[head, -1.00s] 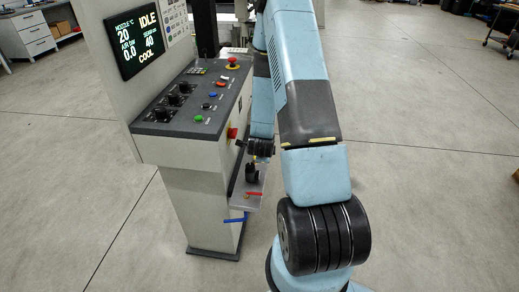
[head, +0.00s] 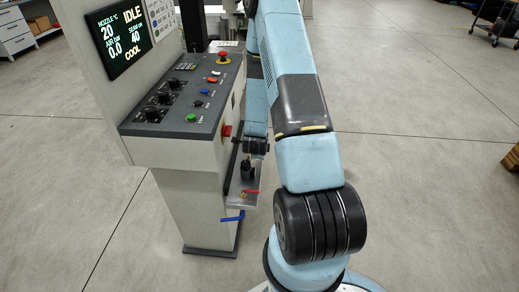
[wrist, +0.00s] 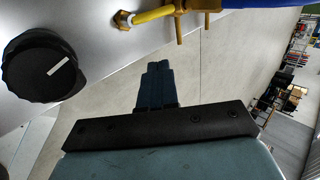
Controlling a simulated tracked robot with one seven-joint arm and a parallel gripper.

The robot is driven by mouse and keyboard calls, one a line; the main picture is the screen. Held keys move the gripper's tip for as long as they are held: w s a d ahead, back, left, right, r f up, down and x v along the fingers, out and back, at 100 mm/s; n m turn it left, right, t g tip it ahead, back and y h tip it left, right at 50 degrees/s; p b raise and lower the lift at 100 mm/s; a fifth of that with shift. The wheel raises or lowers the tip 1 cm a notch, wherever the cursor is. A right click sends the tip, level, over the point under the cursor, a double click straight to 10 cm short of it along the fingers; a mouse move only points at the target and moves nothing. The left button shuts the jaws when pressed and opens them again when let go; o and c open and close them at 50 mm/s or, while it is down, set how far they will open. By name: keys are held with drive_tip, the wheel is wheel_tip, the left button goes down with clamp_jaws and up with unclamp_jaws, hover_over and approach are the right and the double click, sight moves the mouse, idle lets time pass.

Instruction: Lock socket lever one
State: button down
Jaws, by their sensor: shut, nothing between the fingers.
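In the head view, a grey side panel on the console carries a red lever (head: 250,191) and, lower, a blue lever (head: 232,217). No label shows which one is socket lever one. In the wrist view, brass fittings (wrist: 188,22) with a yellow pipe are at the top, beside part of a blue handle (wrist: 262,3). A black knob (wrist: 45,67) with a white mark is at left. My gripper (wrist: 158,70) is shut and empty, pointing up the picture below the fittings, apart from them. In the head view my gripper is hard to make out beside the panel.
The console (head: 180,150) stands left of my arm, with knobs, coloured buttons and a red emergency stop (head: 223,57) on top. A red switch (head: 226,131) is on its side. Its screen (head: 122,38) reads IDLE.

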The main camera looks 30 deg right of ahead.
drive_tip(key=x, duration=0.8)
drive_tip(key=shift+w+d+r, duration=0.2)
drive_tip(key=shift+w+d, duration=0.1)
drive_tip(key=shift+w, duration=0.2)
drive_tip(key=shift+w+d+f, duration=0.2)
drive_tip(key=shift+w+d, duration=0.4)
drive_tip(key=shift+w, duration=0.25)
drive_tip(key=shift+d, duration=0.15)
